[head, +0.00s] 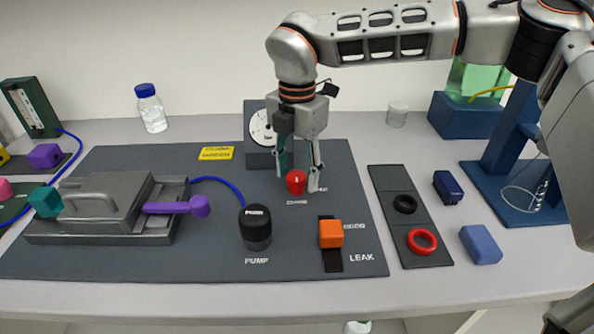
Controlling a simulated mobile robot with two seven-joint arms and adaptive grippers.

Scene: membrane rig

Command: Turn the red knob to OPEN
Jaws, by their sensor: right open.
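The red knob (296,182) stands on the dark panel, with a small white label below it that is too blurred to read. My right gripper (299,178) points down over the knob from behind. Its fingers are apart, one to the left of the knob and one close along its right side. I cannot tell whether a finger touches the knob. A round white gauge (261,128) is partly hidden behind the gripper. My left gripper is not in view.
On the panel (330,165) are a black pump knob (255,227), an orange leak slider (331,234) and a grey clamp rig (100,205) with a purple handle. A dark strip (434,252) with black and red rings lies to the right. A bottle (151,108) stands behind.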

